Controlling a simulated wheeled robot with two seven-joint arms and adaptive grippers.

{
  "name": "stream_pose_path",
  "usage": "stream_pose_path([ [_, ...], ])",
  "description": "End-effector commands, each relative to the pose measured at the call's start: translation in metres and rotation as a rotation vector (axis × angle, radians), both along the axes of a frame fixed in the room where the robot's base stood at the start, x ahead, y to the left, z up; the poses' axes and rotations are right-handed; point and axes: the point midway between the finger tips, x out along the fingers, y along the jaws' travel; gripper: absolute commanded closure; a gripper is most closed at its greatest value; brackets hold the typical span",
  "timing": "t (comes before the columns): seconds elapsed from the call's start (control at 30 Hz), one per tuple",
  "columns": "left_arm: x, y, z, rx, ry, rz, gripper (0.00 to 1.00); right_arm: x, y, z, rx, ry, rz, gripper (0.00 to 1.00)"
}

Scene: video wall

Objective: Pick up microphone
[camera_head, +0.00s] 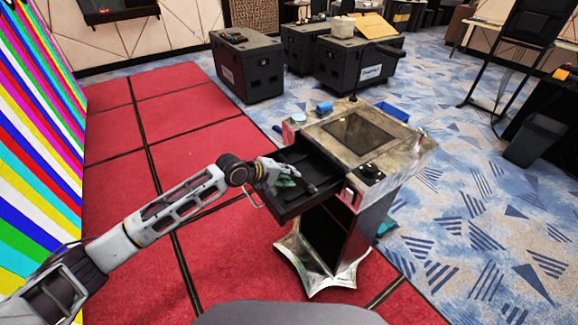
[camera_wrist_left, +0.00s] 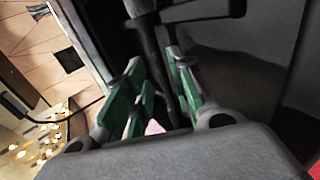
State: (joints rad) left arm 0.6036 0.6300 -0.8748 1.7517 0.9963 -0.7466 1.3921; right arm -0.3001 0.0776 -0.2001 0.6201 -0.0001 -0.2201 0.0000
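An open black drawer (camera_head: 290,209) sticks out of the front of a worn lectern (camera_head: 318,127). My left gripper (camera_head: 289,181) is over the drawer, its fingers pointing into it. A small dark object, which looks like the microphone (camera_head: 309,187), lies in the drawer just beyond the fingertips. In the left wrist view the green-padded fingers (camera_wrist_left: 158,90) are spread apart. A dark, rod-like part of the microphone (camera_wrist_left: 166,65) shows between and beyond them; I cannot tell whether they touch it. My right gripper is out of view.
Black road cases (camera_head: 247,72) stand behind. A striped screen wall (camera_head: 40,150) is at left. Red floor panels (camera_head: 185,110) at left are clear.

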Motion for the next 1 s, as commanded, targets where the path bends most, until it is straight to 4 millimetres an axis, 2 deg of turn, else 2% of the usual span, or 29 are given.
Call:
stream_pose_path([
  [0.1, 0.005, -0.011, -0.004, -0.001, -0.001, -0.001, 0.76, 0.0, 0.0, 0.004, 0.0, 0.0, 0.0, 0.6],
  [0.33, 0.014, -0.021, -0.015, 0.0, -0.002, 0.0, 0.76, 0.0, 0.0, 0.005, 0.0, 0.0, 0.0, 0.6],
  [0.9, 0.015, -0.023, -0.018, 0.001, -0.001, 0.0, 0.76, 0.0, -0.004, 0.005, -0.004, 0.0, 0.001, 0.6],
  [1.0, 0.015, -0.023, -0.018, 0.001, -0.001, 0.0, 0.88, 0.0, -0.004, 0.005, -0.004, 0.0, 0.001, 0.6],
])
